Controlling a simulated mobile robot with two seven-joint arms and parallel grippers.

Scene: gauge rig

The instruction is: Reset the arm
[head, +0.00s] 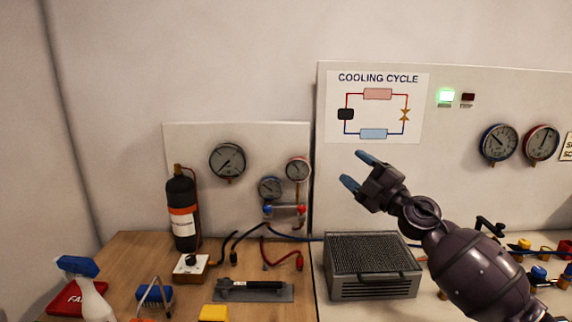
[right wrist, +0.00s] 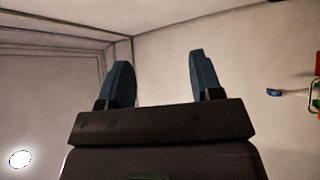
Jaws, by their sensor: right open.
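My right gripper (head: 358,170) is raised in front of the rig's white back panel, below the cooling cycle sign. Its two blue fingertips stand apart with nothing between them. In the right wrist view the open blue fingers (right wrist: 160,80) point at bare wall and ceiling. My dark right arm comes in from the lower right and hides part of the panel and bench. My left gripper is not in view.
Below the gripper stands a grey vented box (head: 372,290). A black cylinder (head: 182,212), a small gauge panel (head: 255,200) and several tools occupy the wooden bench (head: 130,262) at left. A green light (head: 446,96) glows on the panel. Air around the gripper is clear.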

